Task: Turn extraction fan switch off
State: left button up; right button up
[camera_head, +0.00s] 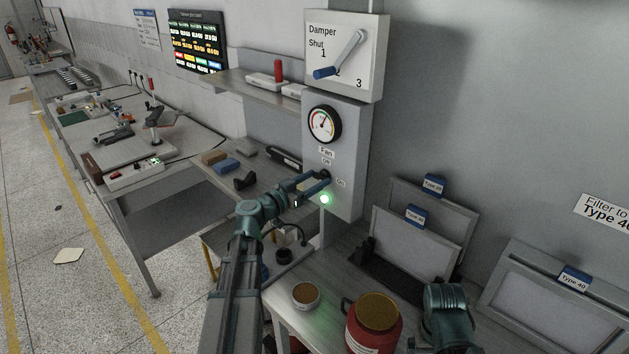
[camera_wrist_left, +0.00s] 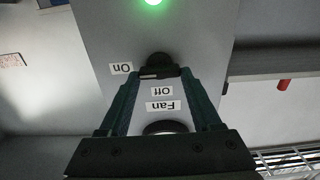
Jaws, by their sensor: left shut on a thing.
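The fan control panel (camera_head: 345,150) is a grey box on the wall with a round gauge and "Fan", "Off" and "On" labels. Its dark switch (camera_wrist_left: 158,62) sits by the labels, which appear upside down in the left wrist view. My left gripper (camera_head: 322,180) is shut on the switch, one finger on each side. The fingers partly hide the switch, so its exact setting is unclear. A green lamp (camera_head: 325,199) glows below the switch; it also shows in the left wrist view (camera_wrist_left: 153,2). Part of my right arm shows at the lower right, its fingers unseen.
A damper box (camera_head: 345,55) with a blue-handled lever hangs above the panel. A red jar (camera_head: 372,325) and a small bowl (camera_head: 305,296) stand on the bench below. Framed filters (camera_head: 415,240) lean at the right. A shelf (camera_head: 262,90) extends left of the panel.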

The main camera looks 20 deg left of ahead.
pick_arm(q)
jog(key=n, duration=0.4)
jog(key=shift+n, duration=0.4)
jog(key=n, duration=0.4)
jog(key=shift+a+f+n, duration=0.1)
jog(key=shift+a+n, duration=0.05)
jog(key=shift+n, duration=0.15)
jog(key=n, duration=0.4)
jog(key=shift+w+f, duration=0.1)
jog(key=shift+n, duration=2.1)
jog(key=shift+f+n, duration=0.1)
jog(key=shift+n, duration=0.2)
jog(key=o, duration=1.4)
jog(key=v, duration=1.4)
jog(key=shift+a, duration=0.1)
